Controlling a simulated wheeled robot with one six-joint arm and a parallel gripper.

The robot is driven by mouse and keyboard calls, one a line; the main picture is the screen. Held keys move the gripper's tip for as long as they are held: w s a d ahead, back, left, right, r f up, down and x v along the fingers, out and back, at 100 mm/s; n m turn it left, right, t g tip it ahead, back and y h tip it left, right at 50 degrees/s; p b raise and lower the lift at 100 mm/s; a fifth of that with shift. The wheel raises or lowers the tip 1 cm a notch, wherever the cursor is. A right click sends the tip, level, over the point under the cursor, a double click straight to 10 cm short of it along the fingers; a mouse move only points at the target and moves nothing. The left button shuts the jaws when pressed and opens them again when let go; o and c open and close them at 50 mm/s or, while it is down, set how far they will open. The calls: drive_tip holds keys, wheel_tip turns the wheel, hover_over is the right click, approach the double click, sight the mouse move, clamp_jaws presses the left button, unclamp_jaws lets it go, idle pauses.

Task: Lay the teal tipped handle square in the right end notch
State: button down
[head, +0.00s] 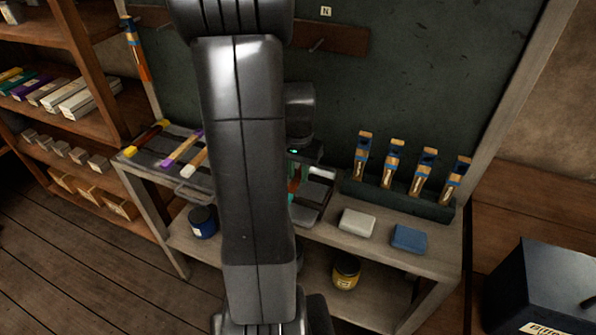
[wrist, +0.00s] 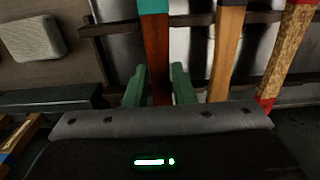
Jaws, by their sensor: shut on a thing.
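The teal tipped handle (wrist: 156,52) is dark red-brown wood with a teal end at the top edge of the wrist view. My gripper (wrist: 158,85) has its green fingers on either side of it. The handle runs nearly square across the dark rail (wrist: 98,29) of the rack, near the rail's end by the grey block. I cannot tell whether it rests in the notch or hangs just above. In the head view my arm hides most of the handle and the rack's middle; the rack's right end (head: 322,176) shows beside my gripper (head: 295,186).
An orange-brown handle (wrist: 226,55) and a speckled red-ended handle (wrist: 290,50) lie alongside. Yellow (head: 147,138) and purple (head: 182,148) tipped handles lie at the rack's left. A grey block (head: 357,221), a blue block (head: 409,238) and a holder of upright tools (head: 400,199) stand right.

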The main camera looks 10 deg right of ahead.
drive_tip(key=shift+f, duration=0.1)
drive_tip(key=shift+f+b, duration=0.5)
drive_tip(key=shift+f, duration=0.05)
drive_tip(key=c, duration=0.7)
unclamp_jaws()
drive_tip(key=shift+c, duration=0.2)
drive_tip(key=shift+r, duration=0.15)
wheel_tip(320, 180, up, 7)
drive_tip(key=p, duration=0.5)
drive_tip(key=shift+p, duration=0.35)
drive_tip(key=shift+f, duration=0.2)
